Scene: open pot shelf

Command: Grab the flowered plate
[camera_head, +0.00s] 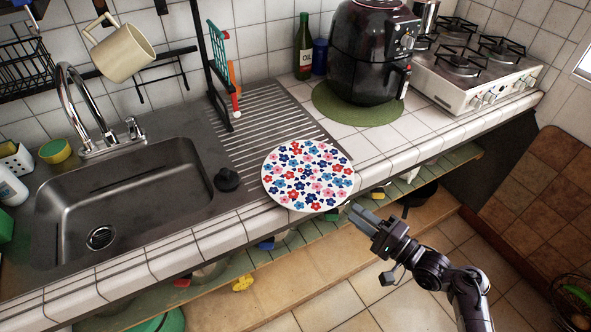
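The flowered plate (308,175) is round and white, with red, blue and pink flowers. It lies on the ridged drainboard at the counter's front edge, right of the sink, and its near rim reaches over the tiled edge. My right gripper (358,212) is just off the plate's lower right rim, in front of the counter, with its fingers pointing toward the plate. It appears apart from the plate and holds nothing that I can see. The gap between its fingers is not clear. My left gripper is not in view.
A steel sink (130,205) with a tap lies left of the plate, and a black stopper (227,180) is close beside it. An air fryer (370,55) on a green mat (330,108), an oil bottle (303,50) and a gas hob (470,70) stand behind. Open shelves run below the counter.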

